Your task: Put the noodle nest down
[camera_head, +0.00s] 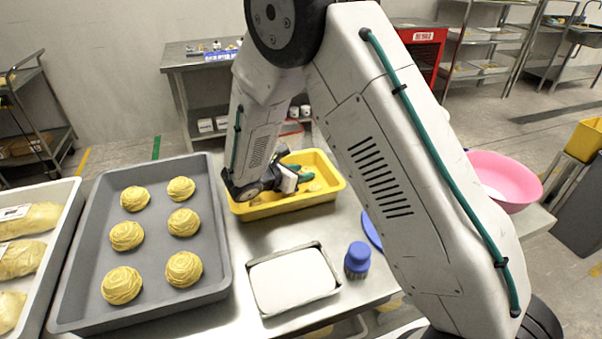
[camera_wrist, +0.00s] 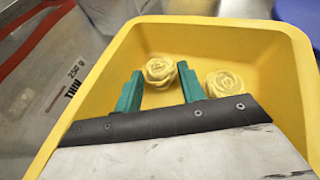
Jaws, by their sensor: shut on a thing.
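My gripper (camera_head: 292,176) reaches into the yellow tray (camera_head: 290,209), partly hidden by my arm in the head view. In the wrist view its two teal fingers (camera_wrist: 160,86) are shut on a pale yellow noodle nest (camera_wrist: 160,70), which sits between the fingertips. A second noodle nest (camera_wrist: 225,83) lies in the yellow tray (camera_wrist: 110,75) just right of the right finger. I cannot tell whether the held nest touches the tray floor. The rest of the visible tray floor is bare.
A grey tray (camera_head: 154,210) with several noodle nests stands left of the yellow tray. A white tray (camera_head: 60,225) is at far left. In front are a shallow metal pan (camera_head: 292,282) and a blue knobbed object (camera_head: 357,262). A pink bowl (camera_head: 505,180) is at right.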

